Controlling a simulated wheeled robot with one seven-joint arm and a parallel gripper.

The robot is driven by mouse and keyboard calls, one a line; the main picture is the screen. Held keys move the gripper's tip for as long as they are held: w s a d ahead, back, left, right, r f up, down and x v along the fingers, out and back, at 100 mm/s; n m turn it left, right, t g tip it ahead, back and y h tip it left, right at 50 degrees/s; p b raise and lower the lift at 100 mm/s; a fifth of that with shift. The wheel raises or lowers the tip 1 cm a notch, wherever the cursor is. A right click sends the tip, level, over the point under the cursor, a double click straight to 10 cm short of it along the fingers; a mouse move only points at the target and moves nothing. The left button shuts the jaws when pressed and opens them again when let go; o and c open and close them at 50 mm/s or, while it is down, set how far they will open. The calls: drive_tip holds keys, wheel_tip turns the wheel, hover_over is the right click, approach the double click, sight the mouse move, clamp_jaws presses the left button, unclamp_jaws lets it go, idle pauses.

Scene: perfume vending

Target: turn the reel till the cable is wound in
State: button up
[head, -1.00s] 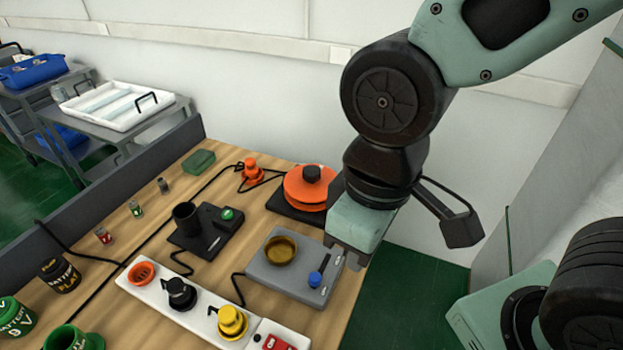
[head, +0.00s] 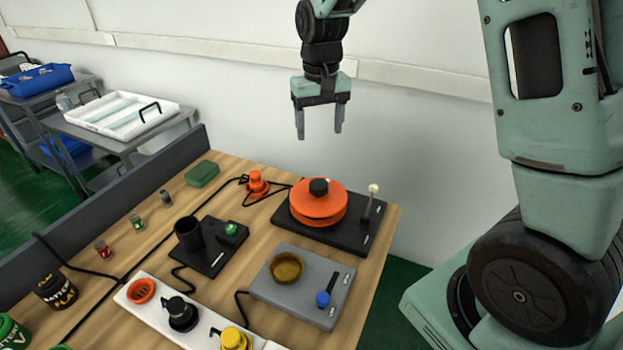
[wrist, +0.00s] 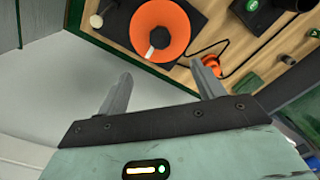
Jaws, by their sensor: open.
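The orange reel (head: 318,203) with a black hexagonal knob (head: 319,187) sits on a black base (head: 352,237) at the table's far right corner. A lever with a pale knob (head: 373,189) stands on the base, right of the reel. The black cable (head: 268,194) runs from the reel to an orange plug (head: 257,184) on its left. My gripper (head: 320,136) is open and empty, pointing down, above and beyond the reel near the wall. In the wrist view the reel (wrist: 160,30) lies past my fingertips (wrist: 160,72), apart from them.
A black cup device (head: 188,233), a white socket strip (head: 147,307) and small jars are left. The wall is close behind.

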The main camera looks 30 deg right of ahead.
sight(319, 183)
wheel_tip(319, 183, down, 15)
drive_tip(key=shift+f+p, duration=0.2)
drive_tip(key=shift+p, duration=0.95)
drive_tip(key=c, duration=1.4)
